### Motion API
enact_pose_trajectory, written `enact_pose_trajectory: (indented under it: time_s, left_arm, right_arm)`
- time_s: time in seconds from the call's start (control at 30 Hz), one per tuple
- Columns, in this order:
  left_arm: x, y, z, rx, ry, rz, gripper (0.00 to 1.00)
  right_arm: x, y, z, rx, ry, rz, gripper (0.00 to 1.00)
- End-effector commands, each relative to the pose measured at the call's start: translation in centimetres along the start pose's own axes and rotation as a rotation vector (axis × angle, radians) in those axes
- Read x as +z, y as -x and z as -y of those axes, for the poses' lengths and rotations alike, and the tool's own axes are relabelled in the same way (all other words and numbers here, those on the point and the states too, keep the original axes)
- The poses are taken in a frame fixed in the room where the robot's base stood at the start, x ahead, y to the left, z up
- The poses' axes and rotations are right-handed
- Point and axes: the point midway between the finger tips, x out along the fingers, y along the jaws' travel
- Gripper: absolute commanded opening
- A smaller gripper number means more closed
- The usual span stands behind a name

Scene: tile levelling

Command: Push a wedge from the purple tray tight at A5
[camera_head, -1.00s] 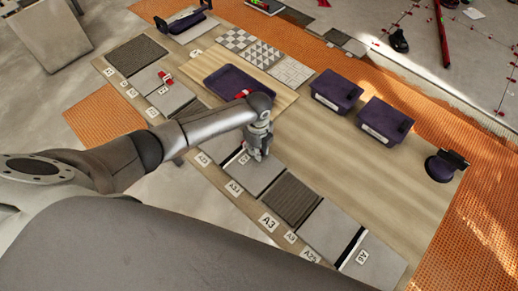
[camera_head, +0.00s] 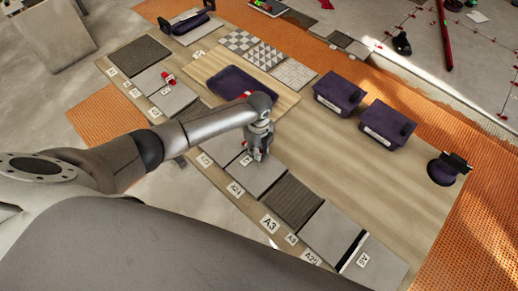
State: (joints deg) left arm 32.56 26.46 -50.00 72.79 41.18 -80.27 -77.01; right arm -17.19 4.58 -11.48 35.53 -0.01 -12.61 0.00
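The purple tray (camera_head: 222,84) lies on the wooden table behind my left forearm, with a bit of red at its near edge beside my wrist. My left gripper (camera_head: 258,156) points down over the front row of tiles, at the far edge of a grey tile (camera_head: 262,178). A small red piece (camera_head: 244,143) shows at the gripper's left side, by a joint between tiles. A small white label lies just below it, too small to read surely as A5. The fingertips are too small to tell open from shut. My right gripper is not in view.
Two purple bins (camera_head: 338,93) (camera_head: 386,124) stand behind on the right. A dark brown tile (camera_head: 293,202) and more grey tiles continue the row to the right. A red piece (camera_head: 168,77) lies on tiles at the left. The table's right middle is clear.

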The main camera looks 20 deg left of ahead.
Motion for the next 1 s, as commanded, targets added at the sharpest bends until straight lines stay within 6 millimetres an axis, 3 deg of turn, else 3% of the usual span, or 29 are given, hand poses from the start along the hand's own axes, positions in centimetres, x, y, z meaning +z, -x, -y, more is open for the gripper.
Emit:
enact_pose_trajectory:
  time_s: [0.13, 0.53, 1.0]
  left_arm:
    - [-0.1, 0.0, 0.0, 0.001, -0.001, -0.002, 0.44]
    - [-0.2, 0.7, 0.0, 0.001, -0.002, -0.003, 0.44]
    - [-0.1, 9.7, 0.0, -0.002, -0.002, -0.002, 0.44]
  right_arm:
    - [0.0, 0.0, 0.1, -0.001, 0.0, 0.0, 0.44]
    - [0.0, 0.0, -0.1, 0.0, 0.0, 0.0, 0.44]
    - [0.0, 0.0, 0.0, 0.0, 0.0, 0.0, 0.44]
